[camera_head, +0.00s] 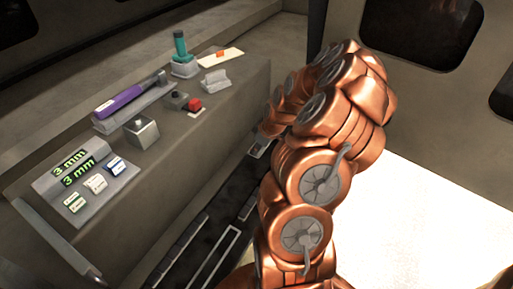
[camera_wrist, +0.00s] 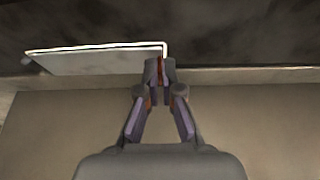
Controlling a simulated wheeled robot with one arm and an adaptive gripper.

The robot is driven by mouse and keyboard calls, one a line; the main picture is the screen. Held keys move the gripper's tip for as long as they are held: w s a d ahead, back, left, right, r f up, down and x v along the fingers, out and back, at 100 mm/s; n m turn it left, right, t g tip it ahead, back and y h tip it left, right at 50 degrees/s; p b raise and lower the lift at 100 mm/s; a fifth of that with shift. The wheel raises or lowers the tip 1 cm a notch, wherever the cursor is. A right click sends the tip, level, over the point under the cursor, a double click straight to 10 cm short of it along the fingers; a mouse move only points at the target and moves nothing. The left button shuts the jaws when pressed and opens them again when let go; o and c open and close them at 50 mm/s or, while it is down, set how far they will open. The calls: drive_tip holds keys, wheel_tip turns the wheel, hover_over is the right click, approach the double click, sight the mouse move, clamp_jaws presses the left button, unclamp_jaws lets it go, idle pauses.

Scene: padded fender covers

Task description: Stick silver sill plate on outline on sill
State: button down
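In the wrist view the silver sill plate (camera_wrist: 95,61) is a thin grey panel at upper left, against a dark surface. A bright line runs along its far and right edges; I cannot tell whether this is its rim or the outline. My gripper (camera_wrist: 160,68) has its fingertips close together at the plate's right end, with a thin reddish strip between them. It looks shut on the plate there. Whether the plate touches the surface is unclear. In the head view my copper arm bends down beside the console, and the fingertips are hard to make out.
The grey console (camera_head: 190,150) carries a purple-handled tool (camera_head: 120,101), a teal-topped item (camera_head: 181,45), a red button (camera_head: 194,105), a cream card with an orange patch (camera_head: 221,57) and green-lit "3 mm" labels (camera_head: 75,165). White-lined dark strips (camera_head: 218,256) lie on the floor below.

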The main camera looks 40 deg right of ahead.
drive_tip(key=shift+f, duration=0.7)
drive_tip(key=c, duration=1.2)
unclamp_jaws()
drive_tip(key=shift+c, duration=0.2)
drive_tip(key=shift+o, duration=0.2)
drive_tip(key=o, duration=0.4)
drive_tip(key=shift+c, duration=0.2)
drive_tip(key=shift+r, duration=0.1)
drive_tip(key=shift+r+p, duration=0.4)
drive_tip(key=shift+r, duration=3)
drive_tip(key=shift+r, duration=0.1)
